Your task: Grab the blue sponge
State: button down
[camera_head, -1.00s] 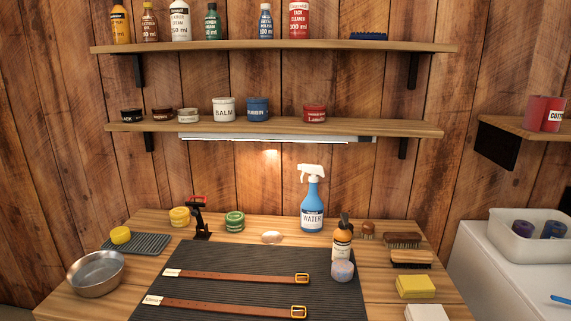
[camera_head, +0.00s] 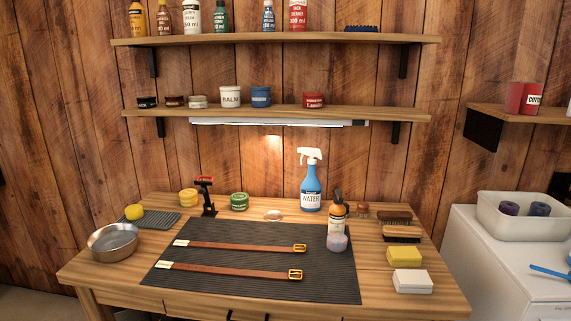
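No thing in view is plainly a blue sponge. Two dark blue-violet round things (camera_head: 510,208) sit in the white bin at the right, too small to identify. My gripper is not in view.
The wooden table (camera_head: 100,273) carries a ribbed mat (camera_head: 240,263) with two belts, a metal bowl (camera_head: 113,242), a blue spray bottle (camera_head: 311,183), brushes (camera_head: 400,233), and yellow (camera_head: 404,256) and white (camera_head: 411,281) blocks. The white bin (camera_head: 560,227) stands on a white cabinet.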

aim_at(337, 241)
jog(key=i+l+z, duration=0.1)
jog(key=i, duration=0.4)
jog(key=i+l+z, duration=0.1)
jog(key=i, duration=0.35)
